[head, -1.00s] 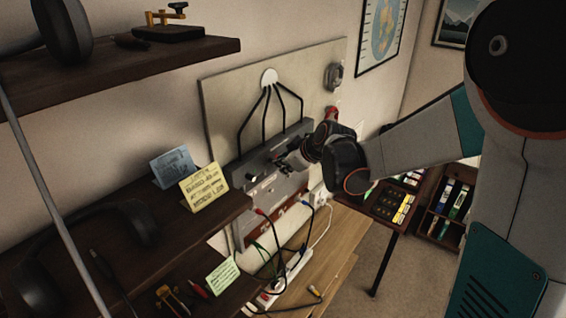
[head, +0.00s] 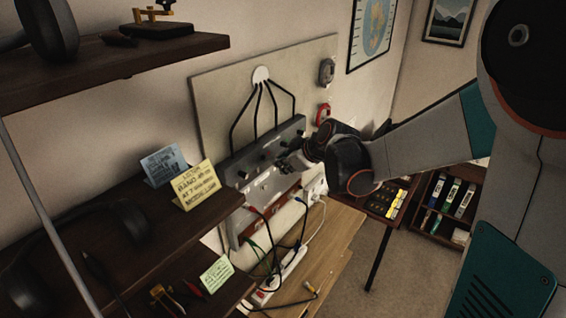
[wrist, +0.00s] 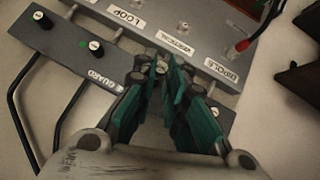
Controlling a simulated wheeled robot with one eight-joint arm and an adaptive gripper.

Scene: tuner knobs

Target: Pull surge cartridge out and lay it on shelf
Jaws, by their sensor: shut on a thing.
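A grey tuner box (head: 268,190) stands against the pale backboard, with a dark strip (head: 232,168) bearing knobs above it. In the wrist view the strip reads GUARD (wrist: 101,83), and the box (wrist: 190,28) carries the labels LOOP, VERTICAL and DIPOLE. Short metal rods (wrist: 108,38) bridge the gap between them. My gripper (wrist: 163,66) is at this gap below VERTICAL, its teal fingers close together on a small grey part, mostly hidden. I cannot tell whether this part is the surge cartridge. In the head view my gripper (head: 287,160) covers the strip's right half.
A dark shelf (head: 115,195) at left holds blue and yellow note cards (head: 197,182) and headphones. Another shelf (head: 180,50) is above. Black cables (head: 258,105) enter the strip; coloured leads hang below. A power strip (head: 280,278) lies on the wooden bench (head: 335,235).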

